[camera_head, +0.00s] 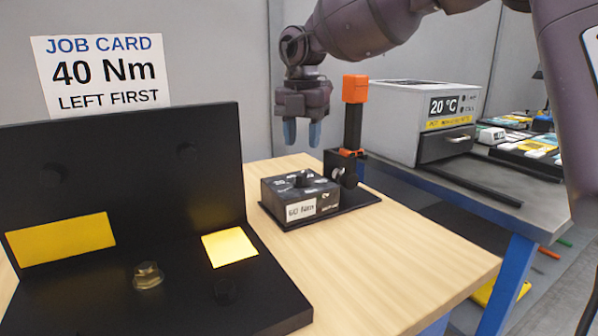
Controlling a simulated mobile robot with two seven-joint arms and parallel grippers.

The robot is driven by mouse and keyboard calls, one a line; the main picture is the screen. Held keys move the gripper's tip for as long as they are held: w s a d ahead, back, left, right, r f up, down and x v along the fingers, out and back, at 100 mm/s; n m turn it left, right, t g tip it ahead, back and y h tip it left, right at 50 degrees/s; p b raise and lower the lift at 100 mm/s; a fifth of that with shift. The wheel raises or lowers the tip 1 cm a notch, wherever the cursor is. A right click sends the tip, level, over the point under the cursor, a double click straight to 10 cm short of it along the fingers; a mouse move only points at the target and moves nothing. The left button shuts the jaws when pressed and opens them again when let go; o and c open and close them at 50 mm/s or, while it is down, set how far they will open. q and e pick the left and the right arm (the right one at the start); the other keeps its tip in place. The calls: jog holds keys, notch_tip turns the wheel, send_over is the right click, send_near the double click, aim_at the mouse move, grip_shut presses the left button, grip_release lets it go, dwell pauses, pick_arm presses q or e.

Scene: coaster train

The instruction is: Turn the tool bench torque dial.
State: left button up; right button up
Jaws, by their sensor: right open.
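The torque dial (303,179) is a small black knob on top of a dark box (329,198) with a white label that seems to read 60 Nm. The box sits on a black base plate on the wooden bench (385,250). My right gripper (302,132) hangs above and behind the box with its blue fingertips pointing down. It is open and empty, apart from the dial. A black upright tool with an orange top (355,89) stands just right of the gripper. A job card (101,74) on the wall reads 40 Nm, LEFT FIRST. My left gripper is not in view.
A black angled fixture (120,165) with yellow patches and a brass-coloured bolt (148,275) fills the left front. A grey box showing 20 °C (405,105) stands on a blue-framed table at the right. The bench's front right is clear.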

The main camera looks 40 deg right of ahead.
aim_at(302, 173)
notch_tip(302, 173, down, 8)
jog(key=shift+w+r+b, duration=0.1)
jog(key=shift+r+b, duration=0.15)
jog(key=shift+b, duration=0.2)
grip_shut()
